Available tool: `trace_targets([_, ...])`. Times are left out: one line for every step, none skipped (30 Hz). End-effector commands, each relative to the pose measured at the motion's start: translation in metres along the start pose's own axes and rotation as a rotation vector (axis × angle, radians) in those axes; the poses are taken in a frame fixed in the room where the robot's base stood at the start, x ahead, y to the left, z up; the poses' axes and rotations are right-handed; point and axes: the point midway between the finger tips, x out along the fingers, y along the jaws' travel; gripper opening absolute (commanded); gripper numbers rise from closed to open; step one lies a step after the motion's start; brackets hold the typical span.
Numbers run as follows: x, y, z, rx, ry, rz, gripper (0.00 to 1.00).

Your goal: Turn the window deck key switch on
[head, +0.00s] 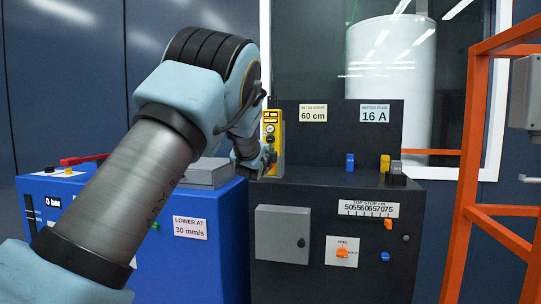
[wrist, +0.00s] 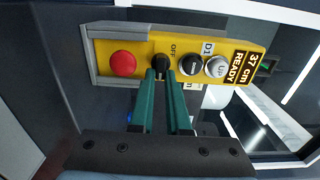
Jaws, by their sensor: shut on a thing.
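The key switch (wrist: 161,63) is a black knob on a yellow control panel (wrist: 140,49). The label by it reads "OFF". In the wrist view, my gripper (wrist: 162,76) has its two green fingers closed at the knob, one on each side, and the tips cover its lower part. Which way the key points is hard to tell. In the head view, the yellow panel (head: 270,122) stands upright on the dark cabinet. There my arm ends at the panel's lower part and hides the switch.
A red button (wrist: 123,63) lies left of the switch; a black button (wrist: 190,65) and a silver one (wrist: 217,67) lie right. The display (wrist: 240,68) reads "37 cm READY". A blue cabinet (head: 225,225) stands left of the dark cabinet (head: 330,185); an orange frame (head: 467,180) stands right.

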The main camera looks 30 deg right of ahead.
Motion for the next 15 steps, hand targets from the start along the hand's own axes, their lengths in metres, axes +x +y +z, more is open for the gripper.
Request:
trace_targets([0.0, -0.0002, 0.0, 0.001, 0.0, 0.0, 0.0])
trace_targets([0.0, -0.0003, 0.0, 0.001, 0.0, 0.0, 0.0])
trace_targets([0.0, -0.0002, 0.0, 0.0, 0.0, 0.0, 0.0])
trace_targets([0.0, -0.0002, 0.0001, 0.0, 0.0, 0.0, 0.0])
trace_targets([0.0, -0.0002, 0.0001, 0.0, 0.0, 0.0, 0.0])
trace_targets([0.0, -0.0001, 0.0001, 0.0, 0.0, 0.0, 0.0])
trace_targets([0.0, -0.0001, 0.0001, 0.0, 0.0, 0.0, 0.0])
trace_targets([0.0, -0.0001, 0.0002, 0.0, 0.0, 0.0, 0.18])
trace_targets([0.0, 0.0, 0.0002, 0.0, 0.0, 0.0, 0.22])
trace_targets([0.0, 0.0, 0.0001, 0.0, 0.0, 0.0, 0.26])
trace_targets([0.0, 0.0, 0.0002, 0.0, 0.0, 0.0, 0.29])
trace_targets([0.0, 0.0001, 0.0002, 0.0, 0.0, 0.0, 0.34])
trace_targets([0.0, 0.0001, 0.0002, -0.001, 0.0, 0.0, 0.37])
trace_targets([0.0, 0.0001, 0.0002, -0.001, 0.0, 0.0, 0.4])
trace_targets([0.0, 0.0002, 0.0002, -0.001, 0.0, 0.0, 0.45])
